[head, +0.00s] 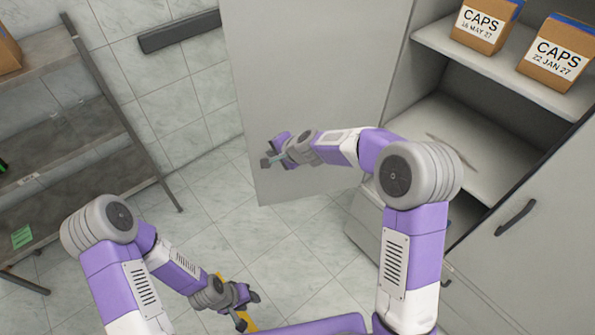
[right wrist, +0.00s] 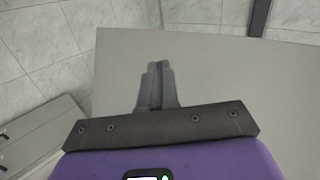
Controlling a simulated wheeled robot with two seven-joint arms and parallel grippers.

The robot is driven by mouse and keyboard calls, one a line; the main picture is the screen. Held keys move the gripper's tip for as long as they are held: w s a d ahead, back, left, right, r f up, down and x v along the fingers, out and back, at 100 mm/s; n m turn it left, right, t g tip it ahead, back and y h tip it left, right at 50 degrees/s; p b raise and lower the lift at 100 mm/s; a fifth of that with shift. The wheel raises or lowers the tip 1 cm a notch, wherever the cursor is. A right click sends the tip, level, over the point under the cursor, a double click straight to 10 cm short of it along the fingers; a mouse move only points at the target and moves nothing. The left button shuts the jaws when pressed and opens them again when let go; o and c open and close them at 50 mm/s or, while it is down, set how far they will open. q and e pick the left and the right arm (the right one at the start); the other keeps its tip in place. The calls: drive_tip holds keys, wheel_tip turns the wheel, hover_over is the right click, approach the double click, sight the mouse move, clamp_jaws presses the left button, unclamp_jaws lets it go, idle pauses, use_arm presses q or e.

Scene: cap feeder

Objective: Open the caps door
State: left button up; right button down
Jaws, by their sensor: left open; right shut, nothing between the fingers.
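The caps door (head: 320,70) is a grey panel standing swung wide open, at the left of the cabinet. Boxes labelled CAPS (head: 484,24) stand on the cabinet's upper shelf. My right gripper (head: 268,160) is shut and empty, in front of the door's inner face near its lower left edge. In the right wrist view its closed fingers (right wrist: 157,82) show against the door (right wrist: 225,75); I cannot tell whether they touch it. The door's handle is not visible.
A closed cabinet door with a dark handle (head: 515,217) is at the right. A grey drawer front (head: 368,232) shows below the open shelf. A metal rack (head: 75,130) stands at the left. Tiled floor (head: 215,205) is clear between rack and door.

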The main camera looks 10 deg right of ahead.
use_arm(q)
drive_tip(key=shift+s+d+r+p, duration=0.15)
drive_tip(key=shift+s+r+p, duration=0.25)
drive_tip(key=shift+r+p, duration=0.25)
use_arm(e)
drive_tip(key=s+r, duration=0.6)
drive_tip(key=s, duration=0.4)
drive_tip(key=shift+d+r, duration=0.4)
drive_tip(key=shift+d, duration=0.05)
